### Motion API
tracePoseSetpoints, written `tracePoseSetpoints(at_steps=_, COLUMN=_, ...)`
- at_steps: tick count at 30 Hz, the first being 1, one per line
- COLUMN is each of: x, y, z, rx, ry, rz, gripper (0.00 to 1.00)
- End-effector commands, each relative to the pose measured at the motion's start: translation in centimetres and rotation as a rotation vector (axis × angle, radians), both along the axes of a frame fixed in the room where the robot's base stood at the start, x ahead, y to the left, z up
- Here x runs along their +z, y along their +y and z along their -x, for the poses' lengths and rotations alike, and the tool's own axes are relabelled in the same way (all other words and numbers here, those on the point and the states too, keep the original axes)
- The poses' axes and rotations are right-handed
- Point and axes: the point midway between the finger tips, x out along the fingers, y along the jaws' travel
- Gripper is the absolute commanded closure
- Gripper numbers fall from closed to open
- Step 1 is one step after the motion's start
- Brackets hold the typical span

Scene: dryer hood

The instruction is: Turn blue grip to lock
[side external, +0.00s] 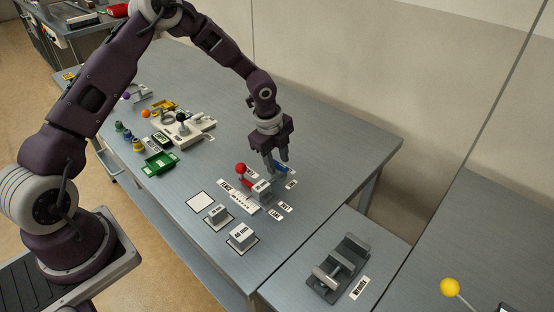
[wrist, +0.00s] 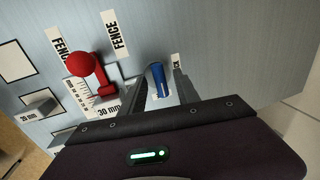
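The blue grip (wrist: 158,80) stands up between the two fingers of my gripper (wrist: 160,82) in the wrist view. The fingers are apart, one on each side of it, with a small gap visible; I cannot tell whether either touches it. In the side external view my gripper (side external: 276,166) points down over the right part of the table, and the blue grip (side external: 279,166) shows only as a small patch by the fingertips. Its base is mostly hidden.
A red ball knob (wrist: 81,64) on a red lever is close to the left, by the FENCE labels and a printed scale (side external: 240,200). Grey blocks (side external: 242,233) sit nearer the front edge. A grey vise (side external: 341,265) stands on the lower table at right.

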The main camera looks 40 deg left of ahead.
Motion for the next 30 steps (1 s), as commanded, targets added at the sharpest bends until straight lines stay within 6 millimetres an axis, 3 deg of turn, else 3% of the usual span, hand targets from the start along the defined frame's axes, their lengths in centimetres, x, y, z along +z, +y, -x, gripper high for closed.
tracePoseSetpoints(at_steps=2, x=0.03, y=0.01, z=0.01, rx=0.0, ry=0.0, rz=0.0, gripper=0.62)
tracePoseSetpoints(at_steps=8, x=0.05, y=0.0, z=0.01, rx=0.001, ry=0.0, rz=0.0, gripper=0.99)
tracePoseSetpoints(at_steps=20, x=0.08, y=-0.02, z=0.02, rx=0.035, ry=-0.001, rz=-0.001, gripper=1.0)
tracePoseSetpoints(at_steps=30, x=0.14, y=-0.19, z=0.04, rx=0.266, ry=-0.002, rz=-0.002, gripper=1.0)
